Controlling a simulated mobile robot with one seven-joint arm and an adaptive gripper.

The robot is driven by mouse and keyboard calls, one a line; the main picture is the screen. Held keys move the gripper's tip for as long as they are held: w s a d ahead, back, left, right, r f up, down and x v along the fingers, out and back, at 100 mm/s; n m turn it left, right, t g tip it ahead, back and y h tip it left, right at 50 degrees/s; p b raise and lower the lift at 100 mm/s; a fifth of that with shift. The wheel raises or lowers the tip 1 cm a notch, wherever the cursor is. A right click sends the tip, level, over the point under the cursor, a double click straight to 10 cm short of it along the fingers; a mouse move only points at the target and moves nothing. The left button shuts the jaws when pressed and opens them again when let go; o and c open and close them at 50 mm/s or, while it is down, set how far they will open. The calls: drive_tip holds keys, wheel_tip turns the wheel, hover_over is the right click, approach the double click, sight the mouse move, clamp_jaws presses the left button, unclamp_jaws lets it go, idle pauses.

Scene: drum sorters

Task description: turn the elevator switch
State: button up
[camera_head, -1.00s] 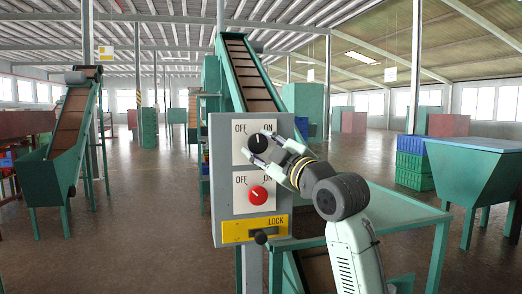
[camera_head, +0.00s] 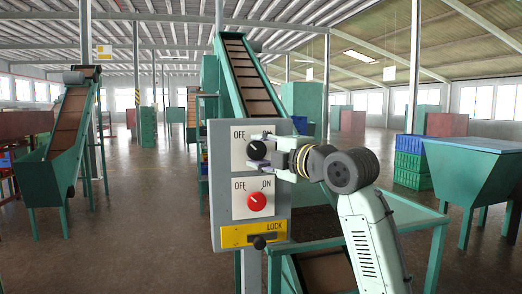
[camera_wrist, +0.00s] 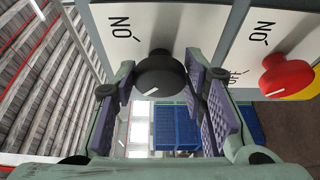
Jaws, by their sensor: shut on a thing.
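A grey control box (camera_head: 216,215) carries two rotary knobs on white plates marked OFF and ON. The upper knob is black (camera_head: 255,149); the lower one is red (camera_head: 257,202). My gripper (camera_head: 261,151) comes from the right, with its fingers on either side of the black knob, shut on it. In the wrist view the black knob (camera_wrist: 161,75) sits between the purple finger pads, with a white mark on its face. The red knob also shows in the wrist view (camera_wrist: 288,76), clear of the fingers. The fingers partly hide the upper ON label.
A yellow LOCK plate (camera_head: 235,236) with a black lever knob (camera_head: 259,242) is below the red knob. A conveyor (camera_head: 248,75) rises behind the box. A green table frame (camera_head: 437,255) stands at right, beneath my arm.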

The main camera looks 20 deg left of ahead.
idle(0.4)
drive_tip(key=o, duration=1.2)
drive_tip(key=v, duration=1.2)
